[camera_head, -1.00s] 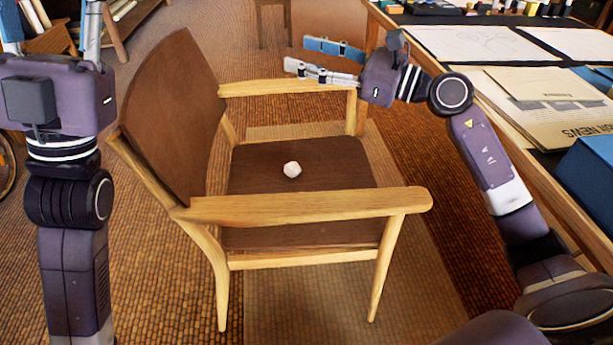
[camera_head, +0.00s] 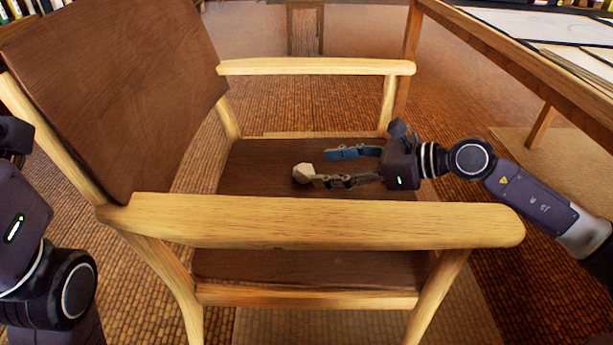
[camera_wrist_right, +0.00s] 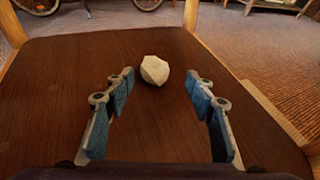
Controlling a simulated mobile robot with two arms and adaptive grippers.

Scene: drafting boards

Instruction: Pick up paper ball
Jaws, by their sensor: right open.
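The paper ball (camera_head: 303,173) is small, white and faceted, and rests on the brown seat (camera_head: 262,165) of a wooden chair. In the right wrist view the ball (camera_wrist_right: 155,70) lies just beyond the fingertips, between their lines and left of the middle of the gap. My right gripper (camera_head: 319,167) is low over the seat, reaching in from the right, with its blue-padded fingers apart and nothing between them. It also shows open in the wrist view (camera_wrist_right: 161,81). My left arm is at the left edge of the head view; its fingers are out of the picture.
The chair's near armrest (camera_head: 320,222) stands in front of my right gripper, and the far armrest (camera_head: 315,67) is behind it. The backrest (camera_head: 120,85) rises at the left. A table (camera_head: 530,75) with papers is at the upper right.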

